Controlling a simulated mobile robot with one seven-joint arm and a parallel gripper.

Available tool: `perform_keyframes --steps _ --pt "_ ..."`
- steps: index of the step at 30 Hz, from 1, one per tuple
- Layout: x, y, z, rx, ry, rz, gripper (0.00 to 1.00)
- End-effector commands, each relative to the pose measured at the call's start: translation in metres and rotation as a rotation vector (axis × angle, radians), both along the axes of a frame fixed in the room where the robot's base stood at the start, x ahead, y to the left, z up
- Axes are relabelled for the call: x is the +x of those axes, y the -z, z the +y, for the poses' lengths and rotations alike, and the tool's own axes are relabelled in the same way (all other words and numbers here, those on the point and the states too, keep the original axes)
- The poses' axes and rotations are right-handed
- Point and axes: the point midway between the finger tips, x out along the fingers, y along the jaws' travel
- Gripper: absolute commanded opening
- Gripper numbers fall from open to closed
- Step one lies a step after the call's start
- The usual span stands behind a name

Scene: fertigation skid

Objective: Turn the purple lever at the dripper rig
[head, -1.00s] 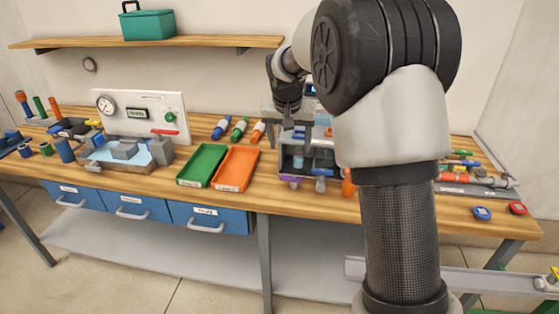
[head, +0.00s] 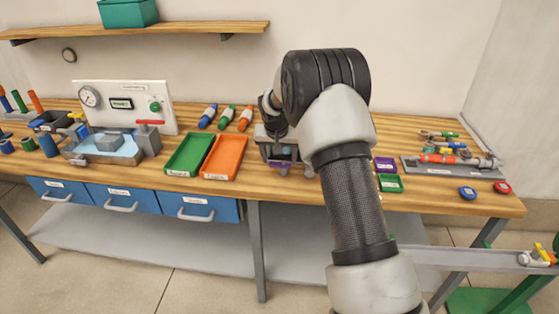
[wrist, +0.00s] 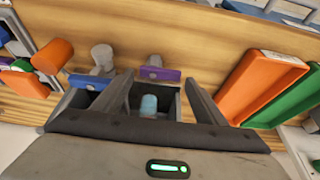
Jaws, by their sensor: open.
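The dripper rig is a grey open box (head: 266,149) on the bench, partly hidden by my arm in the head view. A purple lever (head: 283,169) is on its front side. In the wrist view the purple lever (wrist: 158,75) lies as a flat bar between and slightly beyond my fingertips. A blue lever (wrist: 90,82) is left of it. A light-blue cylinder (wrist: 149,105) shows inside the box between my fingers. My gripper (wrist: 158,84) is open and empty, over the rig. I cannot tell whether a finger touches the purple lever.
The orange tray (head: 223,158) and green tray (head: 189,155) lie left of the rig. An orange knob (wrist: 52,57) is left of the levers in the wrist view.

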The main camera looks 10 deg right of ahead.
Motion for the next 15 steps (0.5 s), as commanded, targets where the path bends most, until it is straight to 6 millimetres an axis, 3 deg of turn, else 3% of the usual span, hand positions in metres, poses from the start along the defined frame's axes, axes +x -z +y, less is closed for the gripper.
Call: perform_keyframes --steps 5,15 --pt "0.006 0.015 -0.002 0.001 0.0 0.0 0.66" --pt "0.007 0.017 -0.002 0.001 0.0 -0.001 0.64"
